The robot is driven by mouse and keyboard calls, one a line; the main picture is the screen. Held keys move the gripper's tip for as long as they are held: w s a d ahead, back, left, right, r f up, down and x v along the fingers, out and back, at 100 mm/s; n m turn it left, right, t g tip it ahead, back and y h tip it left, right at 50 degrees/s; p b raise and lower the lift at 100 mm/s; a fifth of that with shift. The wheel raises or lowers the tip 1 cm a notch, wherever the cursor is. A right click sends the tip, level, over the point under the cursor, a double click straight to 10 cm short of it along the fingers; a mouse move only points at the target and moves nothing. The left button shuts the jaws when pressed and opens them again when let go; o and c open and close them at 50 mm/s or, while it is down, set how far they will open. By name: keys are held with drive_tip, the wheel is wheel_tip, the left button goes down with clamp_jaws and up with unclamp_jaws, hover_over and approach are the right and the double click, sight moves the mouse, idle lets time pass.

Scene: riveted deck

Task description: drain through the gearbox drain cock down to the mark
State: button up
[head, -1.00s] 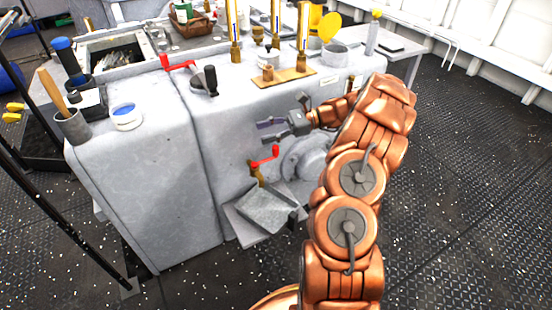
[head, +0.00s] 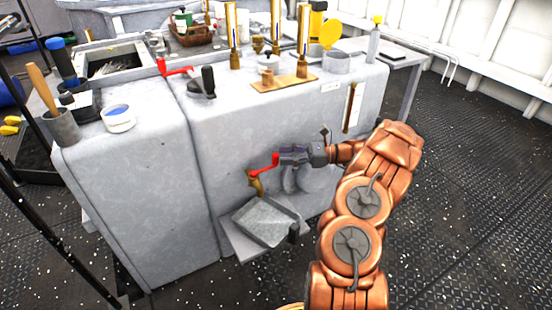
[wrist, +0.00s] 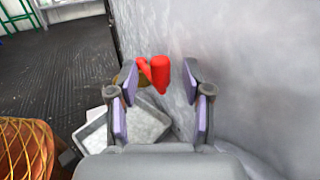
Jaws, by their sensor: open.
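The drain cock (head: 257,182) is a brass fitting low on the grey gearbox casing (head: 180,185), with a red crank-shaped handle (head: 266,165). My gripper (head: 284,157) is open just to the right of the handle. In the wrist view, the red handle (wrist: 158,74) shows ahead, between the open fingers (wrist: 160,90); I cannot tell whether they touch it. A square grey pan (head: 265,222) sits on a low ledge below the cock, and also shows in the wrist view (wrist: 143,122). A narrow sight gauge (head: 352,105) with a pale face is on the casing to the right.
Another red handle (head: 174,68) and a black-knobbed lever (head: 207,80) stand on the casing top. Brass-based gauge columns (head: 232,38), a blue-and-white tub (head: 118,118) and a cup with a wooden handle (head: 60,127) are also there. The deck at right is clear.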

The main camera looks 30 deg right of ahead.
sight(276, 154)
drive_tip(key=shift+b+x, duration=0.45)
drive_tip(key=shift+x, duration=1.35)
drive_tip(key=shift+c, duration=0.2)
clamp_jaws()
